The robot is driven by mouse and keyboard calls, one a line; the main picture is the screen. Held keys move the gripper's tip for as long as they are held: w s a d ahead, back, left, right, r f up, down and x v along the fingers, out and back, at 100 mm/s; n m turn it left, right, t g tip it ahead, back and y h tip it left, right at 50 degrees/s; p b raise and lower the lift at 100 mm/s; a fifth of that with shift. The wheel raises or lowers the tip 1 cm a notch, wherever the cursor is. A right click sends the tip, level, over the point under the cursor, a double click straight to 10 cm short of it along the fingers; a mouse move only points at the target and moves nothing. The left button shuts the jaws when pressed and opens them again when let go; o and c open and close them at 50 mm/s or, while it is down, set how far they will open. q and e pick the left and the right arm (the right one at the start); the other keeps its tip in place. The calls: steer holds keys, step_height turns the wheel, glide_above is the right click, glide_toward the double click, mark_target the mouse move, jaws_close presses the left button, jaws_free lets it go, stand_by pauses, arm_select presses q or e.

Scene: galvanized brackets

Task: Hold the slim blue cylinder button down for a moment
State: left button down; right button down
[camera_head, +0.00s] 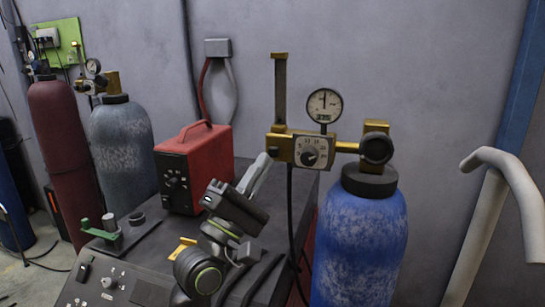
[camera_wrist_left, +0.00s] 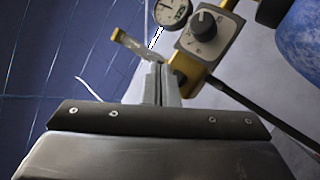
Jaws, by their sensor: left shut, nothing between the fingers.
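A large blue gas cylinder (camera_head: 360,245) stands at the right in the head view, and its top corner shows in the left wrist view (camera_wrist_left: 300,38). A brass regulator (camera_head: 345,147) with a black dial knob (camera_head: 310,155) and a round gauge (camera_head: 324,105) is at its top. I cannot make out a separate slim blue button. My left gripper (camera_head: 264,160) is shut and empty, its fingertips close to the regulator's left end. In the left wrist view the closed fingers (camera_wrist_left: 163,72) overlap the brass block (camera_wrist_left: 186,70); I cannot tell whether they touch. My right gripper is out of view.
A red machine (camera_head: 195,168) sits on the dark bench (camera_head: 150,240) behind my left arm. Maroon (camera_head: 60,150) and grey (camera_head: 123,150) cylinders stand at the left. A pale bent tube (camera_head: 500,165) rises at the right. A grey wall is behind.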

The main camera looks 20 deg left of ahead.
arm_select(q)
steer(key=shift+w, duration=0.65)
steer(key=shift+w, duration=0.15)
stand_by(1.5)
steer(key=shift+w, duration=0.3)
steer(key=shift+w, duration=0.45)
stand_by(2.1)
steer(key=shift+s, duration=0.9)
